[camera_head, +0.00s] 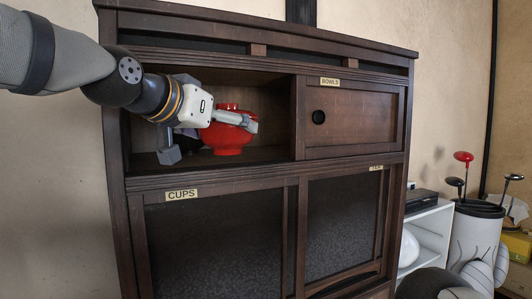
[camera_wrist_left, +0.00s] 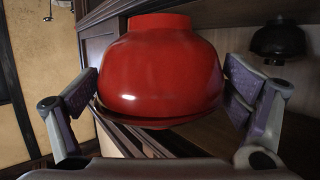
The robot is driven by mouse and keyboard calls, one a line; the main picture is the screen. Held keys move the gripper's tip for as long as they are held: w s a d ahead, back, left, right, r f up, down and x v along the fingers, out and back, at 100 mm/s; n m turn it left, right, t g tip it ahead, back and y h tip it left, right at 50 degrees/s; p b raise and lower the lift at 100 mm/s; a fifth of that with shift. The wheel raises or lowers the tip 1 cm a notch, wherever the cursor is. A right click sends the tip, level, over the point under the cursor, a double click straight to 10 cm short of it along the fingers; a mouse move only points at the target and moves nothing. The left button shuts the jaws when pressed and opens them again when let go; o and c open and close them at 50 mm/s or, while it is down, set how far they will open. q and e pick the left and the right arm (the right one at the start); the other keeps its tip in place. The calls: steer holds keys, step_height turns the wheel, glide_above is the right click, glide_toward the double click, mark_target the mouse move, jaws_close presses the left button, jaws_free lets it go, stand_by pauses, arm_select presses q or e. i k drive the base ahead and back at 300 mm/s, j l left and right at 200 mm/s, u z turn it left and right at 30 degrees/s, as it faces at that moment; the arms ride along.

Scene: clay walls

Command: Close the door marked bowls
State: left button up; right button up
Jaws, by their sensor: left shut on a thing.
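The door marked bowls (camera_head: 352,120) is a dark wooden panel with a round black pull, at the upper right of the cabinet. It covers the right part of the upper compartment, and the left part (camera_head: 268,125) is open. My left gripper (camera_head: 240,122) is at this opening, shut on a red bowl (camera_head: 228,139). The red bowl (camera_wrist_left: 160,70) fills the middle of the left wrist view between the two fingers (camera_wrist_left: 160,110). I cannot tell whether the bowl touches the shelf. The arm hides part of the compartment. My right gripper is not clearly seen.
A black bowl (camera_wrist_left: 278,40) stands deeper on the shelf. Below is a door labelled cups (camera_head: 220,245), with another dark panel (camera_head: 342,225) to its right. A white shelf unit (camera_head: 430,235) and a bin with red and black-headed sticks (camera_head: 475,235) stand at the right.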

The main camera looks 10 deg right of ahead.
mark_target(332, 117)
steer(key=i, duration=0.45)
steer(key=i+l, duration=0.45)
